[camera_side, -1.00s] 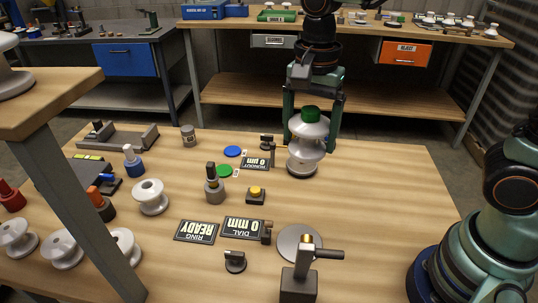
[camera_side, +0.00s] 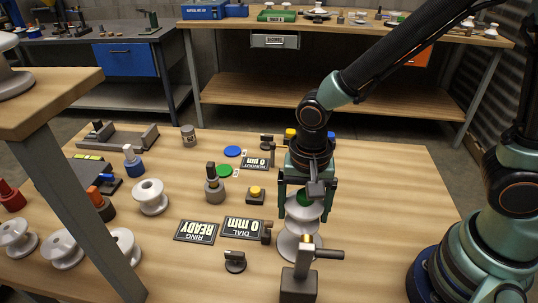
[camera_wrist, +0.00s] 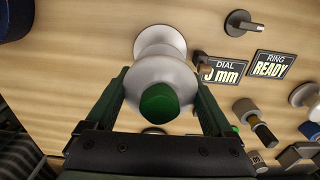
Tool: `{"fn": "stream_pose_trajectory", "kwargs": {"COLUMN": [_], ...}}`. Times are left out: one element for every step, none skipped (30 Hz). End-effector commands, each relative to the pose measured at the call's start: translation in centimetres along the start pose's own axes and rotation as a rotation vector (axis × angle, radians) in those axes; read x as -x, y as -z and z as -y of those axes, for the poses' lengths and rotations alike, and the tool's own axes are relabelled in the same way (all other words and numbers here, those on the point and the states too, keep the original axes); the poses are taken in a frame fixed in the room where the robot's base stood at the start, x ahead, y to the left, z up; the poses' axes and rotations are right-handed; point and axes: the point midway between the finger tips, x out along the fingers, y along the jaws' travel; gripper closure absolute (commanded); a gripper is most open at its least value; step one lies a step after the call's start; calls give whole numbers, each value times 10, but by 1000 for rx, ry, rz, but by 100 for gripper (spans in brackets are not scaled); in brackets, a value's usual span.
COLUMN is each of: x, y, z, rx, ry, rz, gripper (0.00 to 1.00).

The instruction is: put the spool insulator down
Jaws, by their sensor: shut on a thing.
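My gripper (camera_side: 308,190) points down near the front right of the wooden bench, its two green fingers on either side of the spool insulator (camera_side: 303,211). The spool is pale grey-white with wide flanges and a green top (camera_wrist: 158,103). In the wrist view my gripper (camera_wrist: 162,92) is shut around the spool (camera_wrist: 160,75), one finger on each side. In the side view the spool is over the place of the round grey plate, which it and the post in front hide. I cannot tell whether its base touches the plate.
A dark post with a side handle (camera_side: 300,280) stands just in front of the spool. The DIAL sign (camera_side: 244,229) and RING READY sign (camera_side: 195,231) lie to the left. A yellow button box (camera_side: 256,195) is behind left. More white spools (camera_side: 150,197) stand farther left.

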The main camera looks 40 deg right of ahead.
Motion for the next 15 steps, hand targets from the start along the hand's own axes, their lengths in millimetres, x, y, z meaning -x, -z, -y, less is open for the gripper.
{"fn": "stream_pose_trajectory", "kwargs": {"x": [-9,-12,-16,-18,-20,-22,-23,-25,-28,-31,-34,-40,-43,-47,-51], "y": [0,0,0,0,0,0,0,0,0,0,0,0,0,0,0], "z": [-1,-1,0,0,0,0,0,0,0,0,-1,-1,0,0,0], "rx": [0,0,0,0,-1,-1,-1,-1,-1,-1,-1,-1,-1,-1,-1], "ry": [-4,-3,-2,-1,-1,0,0,0,-1,-2,-3,-4,-3,-3,-3], "rz": [1,1,1,0,0,0,0,0,0,1,1,1,1,1,1], "gripper": [100,100,100,100,100,100,100,100,100,100,100,100,100,100,100]}}
